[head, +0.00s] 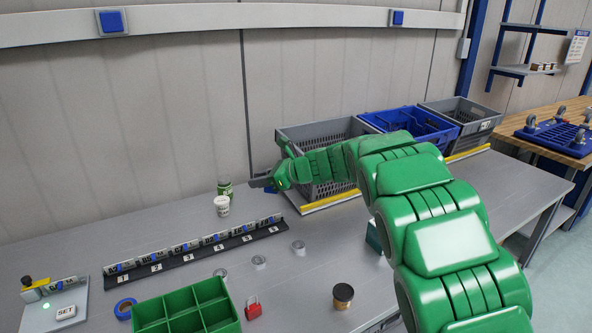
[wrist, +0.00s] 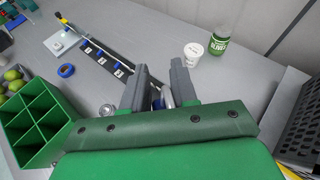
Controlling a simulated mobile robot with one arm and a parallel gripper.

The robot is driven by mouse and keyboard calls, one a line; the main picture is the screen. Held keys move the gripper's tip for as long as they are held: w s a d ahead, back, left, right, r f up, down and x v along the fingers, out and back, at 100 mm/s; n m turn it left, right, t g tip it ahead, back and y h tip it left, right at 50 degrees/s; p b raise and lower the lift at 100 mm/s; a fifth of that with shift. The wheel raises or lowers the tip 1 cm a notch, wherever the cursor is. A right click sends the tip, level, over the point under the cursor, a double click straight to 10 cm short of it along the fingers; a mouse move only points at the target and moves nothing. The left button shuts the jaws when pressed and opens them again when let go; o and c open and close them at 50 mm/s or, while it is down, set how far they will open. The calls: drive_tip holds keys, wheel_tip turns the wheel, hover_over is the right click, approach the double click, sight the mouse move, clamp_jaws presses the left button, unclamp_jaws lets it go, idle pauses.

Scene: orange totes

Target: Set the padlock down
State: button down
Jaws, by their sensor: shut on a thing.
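My gripper (head: 263,182) reaches out above the table at the back, just left of the grey crate. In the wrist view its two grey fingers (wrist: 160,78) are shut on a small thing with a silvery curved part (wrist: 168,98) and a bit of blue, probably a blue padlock. In the head view only a small blue patch (head: 270,189) of it shows under the fingers, and the gripper hides most of it. A separate red padlock (head: 252,309) stands on the table at the front, beside the green divided box (head: 186,309).
A white cup (head: 221,206) and green jar (head: 225,187) stand left of my gripper. A numbered rack (head: 190,250) lies before them. Small metal tins (head: 298,247) and a dark jar (head: 343,296) stand nearer. Crates (head: 290,137) line the back right. Table between rack and crates is mostly clear.

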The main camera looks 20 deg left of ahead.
drive_tip(key=s+a+f+n+g+h, duration=0.2)
drive_tip(key=s+a+f+n+g, duration=0.2)
drive_tip(key=s+a, duration=0.5)
drive_tip(key=s+a+f+n+g+h, duration=0.2)
drive_tip(key=s+a+f+n+g, duration=0.25)
drive_tip(key=s, duration=0.75)
drive_tip(key=s+a+f+n+g+h, duration=0.2)
drive_tip(key=s+a+f+n+g, duration=0.25)
drive_tip(key=s, duration=0.65)
drive_tip(key=shift+m+t, duration=0.3)
drive_tip(key=shift+t, duration=0.3)
drive_tip(key=shift+a+f, duration=0.3)
drive_tip(key=shift+f, duration=0.85)
drive_tip(key=shift+a+f, duration=0.3)
drive_tip(key=shift+f, duration=0.85)
drive_tip(key=shift+a+f, duration=0.3)
drive_tip(key=shift+f, duration=0.85)
drive_tip(key=shift+f, duration=0.45)
drive_tip(key=c, duration=0.8)
unclamp_jaws()
drive_tip(key=shift+w, duration=0.1)
